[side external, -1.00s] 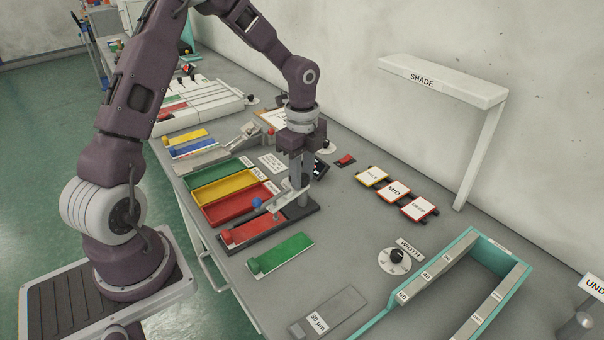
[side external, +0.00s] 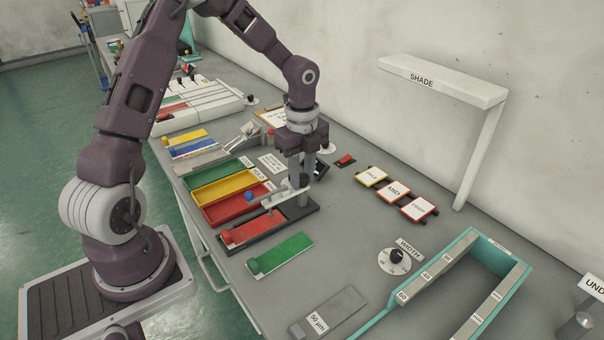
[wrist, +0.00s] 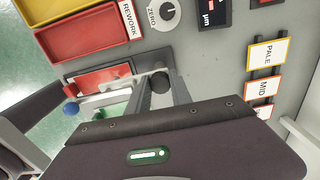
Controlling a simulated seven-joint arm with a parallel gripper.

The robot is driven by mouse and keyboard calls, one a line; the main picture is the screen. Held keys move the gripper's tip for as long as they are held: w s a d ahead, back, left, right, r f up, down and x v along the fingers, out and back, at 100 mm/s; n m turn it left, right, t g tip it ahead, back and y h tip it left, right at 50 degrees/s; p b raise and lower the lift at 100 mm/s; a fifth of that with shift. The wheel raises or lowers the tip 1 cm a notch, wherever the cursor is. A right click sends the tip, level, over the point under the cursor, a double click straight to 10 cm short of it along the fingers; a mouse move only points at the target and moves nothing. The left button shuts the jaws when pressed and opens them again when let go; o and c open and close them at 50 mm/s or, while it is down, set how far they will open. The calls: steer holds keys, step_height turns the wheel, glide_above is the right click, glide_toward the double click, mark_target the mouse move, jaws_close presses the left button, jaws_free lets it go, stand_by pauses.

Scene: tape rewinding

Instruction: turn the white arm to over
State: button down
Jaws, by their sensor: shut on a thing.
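The white arm (side external: 273,197) has a blue ball (side external: 250,196) at its left end and reaches from a grey post on a black base (side external: 312,209). A red block (side external: 240,233) lies on this base below the arm. My gripper (side external: 294,182) points down beside the post and is shut on the white arm; the exact contact is partly hidden. In the wrist view the blue ball (wrist: 70,108) shows at left, and my gripper body hides much of the arm.
Red, yellow and green trays (side external: 225,185) lie behind the base. A green block (side external: 280,255) lies in front. PALE, MID and a third card (side external: 397,189) lie to the right, with a WIDTH dial (side external: 394,260) nearer. A SHADE shelf (side external: 440,78) stands at the back.

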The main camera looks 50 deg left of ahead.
steer(key=c, duration=1.1)
jaws_free()
steer(key=shift+c, duration=0.2)
steer(key=shift+r, duration=0.1)
step_height(320, 180, up, 6)
steer(key=shift+f, duration=0.1)
steer(key=shift+d+r, duration=0.1)
steer(key=shift+r, duration=0.6)
steer(key=s+d+r+n+t+y, duration=0.25)
steer(key=s+d+r+n, duration=0.45)
steer(key=s+r+n, duration=0.5)
steer(key=s+d+n+t+h, duration=0.2)
steer(key=s+n, duration=0.4)
steer(key=s, duration=0.5)
steer(key=shift+s+d+t, duration=0.2)
steer(key=shift+d+t, duration=0.35)
steer(key=shift+d, duration=0.55)
